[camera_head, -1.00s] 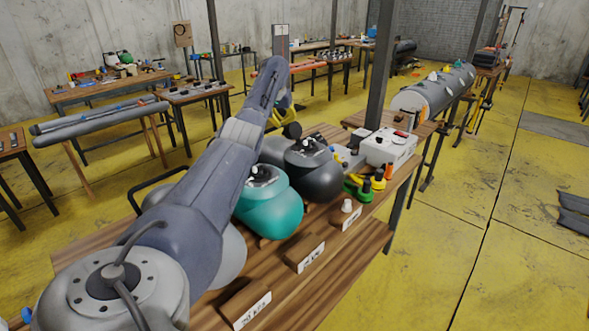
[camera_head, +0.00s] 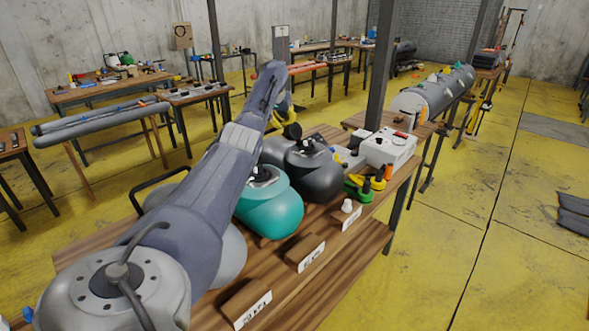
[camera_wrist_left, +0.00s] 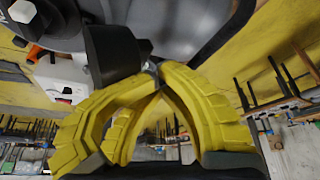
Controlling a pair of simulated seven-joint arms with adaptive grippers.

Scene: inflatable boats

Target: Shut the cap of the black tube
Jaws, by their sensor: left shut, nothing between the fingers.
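The black tube (camera_head: 314,176) lies on the wooden table beside the teal tube, with its valve on top. In the left wrist view its dark grey surface (camera_wrist_left: 180,25) fills the top. A black round cap (camera_wrist_left: 112,52) shows there beside my yellow fingertips, very close to them; I cannot tell whether they touch. My left gripper (camera_head: 292,131) is at the far side of the black tube, near its top. In the left wrist view its fingertips (camera_wrist_left: 155,75) meet, with nothing between them. The cap is hard to make out in the head view. My right gripper is not in view.
The teal tube (camera_head: 270,208) lies in front, below my left arm. A white box (camera_head: 388,147) and green and orange fittings (camera_head: 358,187) are to the right on the table.

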